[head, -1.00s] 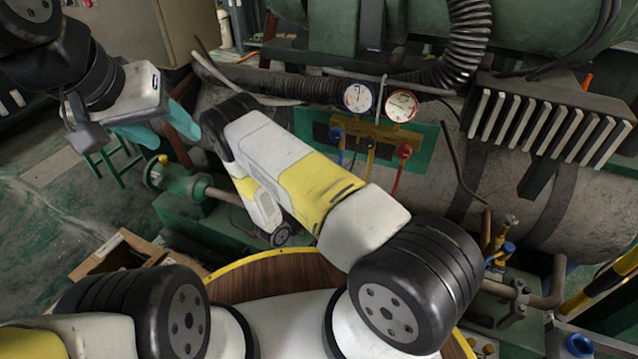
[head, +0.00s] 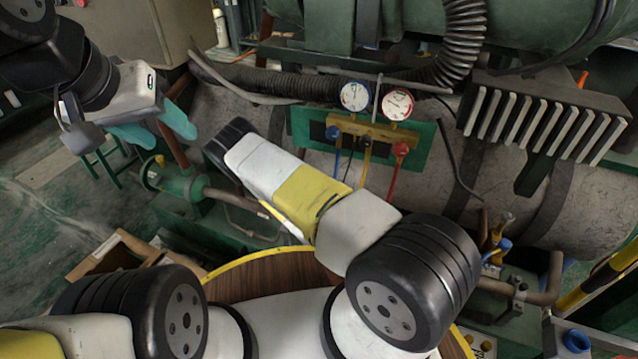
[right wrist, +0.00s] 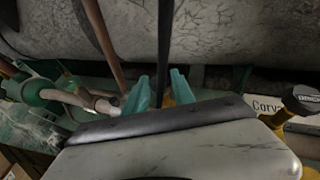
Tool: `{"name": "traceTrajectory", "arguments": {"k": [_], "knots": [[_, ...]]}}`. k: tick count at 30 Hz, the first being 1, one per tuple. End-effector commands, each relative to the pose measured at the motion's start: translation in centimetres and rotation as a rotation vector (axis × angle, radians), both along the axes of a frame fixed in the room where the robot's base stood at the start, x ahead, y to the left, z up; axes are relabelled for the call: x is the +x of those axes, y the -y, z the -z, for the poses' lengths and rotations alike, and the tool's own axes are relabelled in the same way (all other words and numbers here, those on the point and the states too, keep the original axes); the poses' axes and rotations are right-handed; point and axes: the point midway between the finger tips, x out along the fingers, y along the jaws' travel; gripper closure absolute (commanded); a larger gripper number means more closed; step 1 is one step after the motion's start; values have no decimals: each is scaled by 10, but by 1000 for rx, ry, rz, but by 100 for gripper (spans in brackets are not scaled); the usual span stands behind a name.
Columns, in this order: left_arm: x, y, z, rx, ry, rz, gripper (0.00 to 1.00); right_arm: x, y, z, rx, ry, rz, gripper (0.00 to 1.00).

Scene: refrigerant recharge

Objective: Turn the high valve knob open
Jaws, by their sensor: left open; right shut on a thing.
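The manifold (head: 372,131) is a yellow block on a green plate, below two round gauges. A red knob (head: 400,149) sits at its right end, under the red-marked gauge (head: 397,104). A blue knob (head: 332,133) sits at its left end. My left gripper (head: 162,130) is open and empty, well left of the manifold, its teal fingers apart. My right gripper is hidden in the head view behind my own arm.
A ribbed black hose (head: 463,45) and finned block (head: 545,120) stand right of the gauges. Red, blue and yellow hoses hang below the manifold. A green valve (head: 160,173) is at left. A black round cap (right wrist: 305,98) shows at right in the right wrist view.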

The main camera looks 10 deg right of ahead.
Motion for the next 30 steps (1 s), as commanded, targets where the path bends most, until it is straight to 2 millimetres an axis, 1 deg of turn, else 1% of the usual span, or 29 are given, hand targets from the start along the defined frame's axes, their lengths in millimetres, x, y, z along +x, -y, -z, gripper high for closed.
{"name": "traceTrajectory", "arguments": {"k": [6, 18, 19, 21, 22, 30], "knots": [[0, 0, 0, 0, 0, 0, 48, 1, 1, -1, -1, 3, -38, 100], [0, 0, 0, 0, 0, 0, 48, 1, 1, -1, -1, 4, -43, 100], [0, 0, 0, 0, 0, 0, 48, 1, 1, -1, -1, 5, -43, 66], [0, 0, 0, 0, 0, 0, 48, 1, 1, -1, -1, 4, -43, 52], [0, 0, 0, 0, 0, 0, 48, 1, 1, -1, -1, 4, -43, 48], [0, 0, 0, 0, 0, 0, 48, 1, 1, -1, -1, 2, -43, 48]]}}
